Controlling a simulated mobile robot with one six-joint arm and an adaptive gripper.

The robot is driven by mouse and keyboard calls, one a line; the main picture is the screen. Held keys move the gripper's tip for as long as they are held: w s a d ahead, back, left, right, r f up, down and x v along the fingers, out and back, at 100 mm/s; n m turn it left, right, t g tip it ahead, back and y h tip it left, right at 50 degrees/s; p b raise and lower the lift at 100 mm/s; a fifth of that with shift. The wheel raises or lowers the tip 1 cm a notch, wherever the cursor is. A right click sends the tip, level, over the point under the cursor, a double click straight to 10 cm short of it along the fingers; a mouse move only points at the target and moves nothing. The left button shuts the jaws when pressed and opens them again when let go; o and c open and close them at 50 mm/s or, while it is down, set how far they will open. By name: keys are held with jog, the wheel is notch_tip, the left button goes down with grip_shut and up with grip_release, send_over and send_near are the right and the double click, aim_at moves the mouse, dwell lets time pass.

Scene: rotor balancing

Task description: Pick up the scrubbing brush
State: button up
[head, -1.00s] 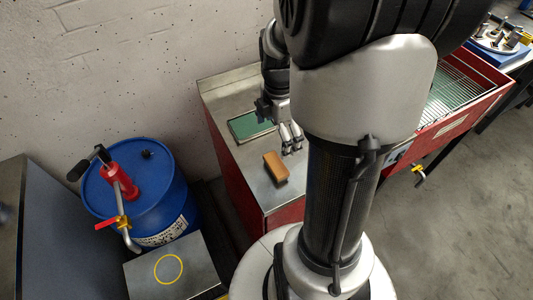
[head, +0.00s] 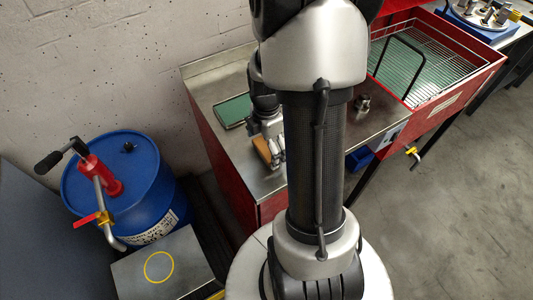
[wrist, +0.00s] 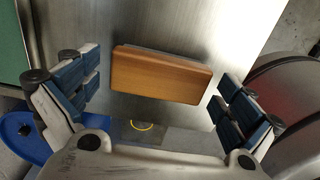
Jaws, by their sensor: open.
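The scrubbing brush is a brown wooden block (wrist: 160,76) lying on the bare metal top in the wrist view. In the head view the brush (head: 262,151) is partly hidden by my gripper (head: 272,140). My gripper (wrist: 158,96) is open, with one finger pair off the brush's left end and the other off its right end. Both finger pairs look apart from the block. The brush's underside is mostly hidden, with a thin grey edge showing along its far side.
A green tray (head: 233,111) lies beside the brush on the metal bench top (head: 205,83). A red basin with a wire rack (head: 420,60) is to the right. A blue drum (head: 150,205) with a red pump (head: 101,176) stands at left, behind a yellow-ringed plate (head: 190,262).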

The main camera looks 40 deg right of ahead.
jog(key=shift+f, duration=0.35)
jog(key=shift+r, duration=0.1)
jog(key=shift+c, duration=0.6)
jog(key=c, duration=0.9)
